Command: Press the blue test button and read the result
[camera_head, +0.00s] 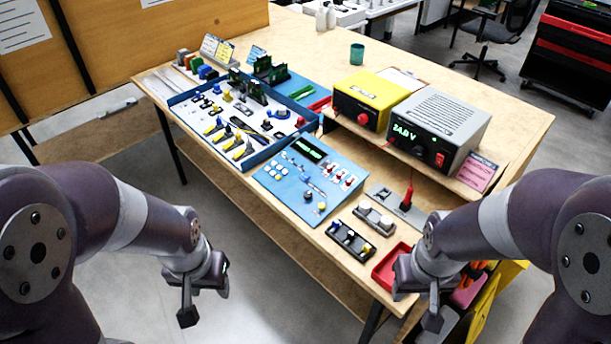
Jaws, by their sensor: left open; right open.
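A blue test panel (290,205) lies on the wooden table at the middle. It has a dark display (308,149) with green marks too small to read, several white buttons and several red-and-white switches. My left gripper (204,299) is open and empty, off the table's front edge, left of and nearer than the panel. My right gripper (417,303) is open and empty, near the table's front edge, right of the panel and beside a red tray.
A blue-rimmed parts tray (243,162) stands left of the panel. A grey power supply (438,127) reading 24.0 V and a yellow box (369,96) stand behind it. The red tray (388,270) and small dark modules (350,240) lie at front right.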

